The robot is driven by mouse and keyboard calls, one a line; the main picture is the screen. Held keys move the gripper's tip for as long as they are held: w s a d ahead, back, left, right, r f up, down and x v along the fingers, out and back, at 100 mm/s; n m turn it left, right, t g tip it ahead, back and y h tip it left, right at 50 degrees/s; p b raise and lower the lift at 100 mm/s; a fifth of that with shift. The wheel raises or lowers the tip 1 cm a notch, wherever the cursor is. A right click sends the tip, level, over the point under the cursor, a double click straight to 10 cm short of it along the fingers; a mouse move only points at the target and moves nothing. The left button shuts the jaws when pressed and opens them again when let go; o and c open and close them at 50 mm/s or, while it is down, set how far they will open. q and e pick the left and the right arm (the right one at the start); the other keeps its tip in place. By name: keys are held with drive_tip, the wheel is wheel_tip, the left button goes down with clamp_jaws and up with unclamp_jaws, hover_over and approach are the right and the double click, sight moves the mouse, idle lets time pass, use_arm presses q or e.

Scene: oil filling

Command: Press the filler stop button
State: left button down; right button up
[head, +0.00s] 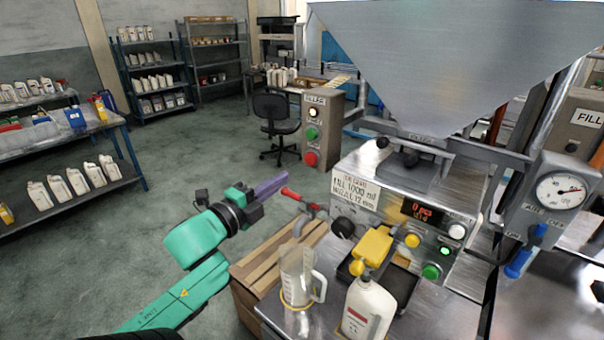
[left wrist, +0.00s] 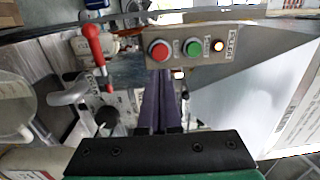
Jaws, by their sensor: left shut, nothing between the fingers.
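The filler control box (head: 322,128) stands beyond my left gripper in the head view, with a white lamp at the top, a green button (head: 312,133) in the middle and a red button (head: 310,158) at the bottom. In the left wrist view the same box (left wrist: 240,50) lies sideways at the top, with its red button (left wrist: 159,51), green button (left wrist: 193,48) and lit lamp (left wrist: 218,45). My left gripper (head: 284,180) is shut and empty. Its purple fingers (left wrist: 160,78) point towards the red button, apparently with a gap. My right gripper is not in view.
A red-handled valve (head: 297,197) is close to the left fingertips. The filling machine (head: 400,195) with its hopper (head: 440,70) stands to the right. A clear jug (head: 298,275) and a white bottle (head: 368,308) stand on the bench in front. The floor at left is open.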

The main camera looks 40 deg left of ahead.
sight(309, 160)
use_arm(q)
drive_tip(key=w, duration=0.7)
drive_tip(key=shift+w+a+r, duration=0.2)
drive_tip(key=shift+w+r, duration=0.1)
drive_tip(key=shift+w, duration=0.05)
drive_tip(key=shift+w+f, duration=0.25)
drive_tip(key=shift+w, duration=0.15)
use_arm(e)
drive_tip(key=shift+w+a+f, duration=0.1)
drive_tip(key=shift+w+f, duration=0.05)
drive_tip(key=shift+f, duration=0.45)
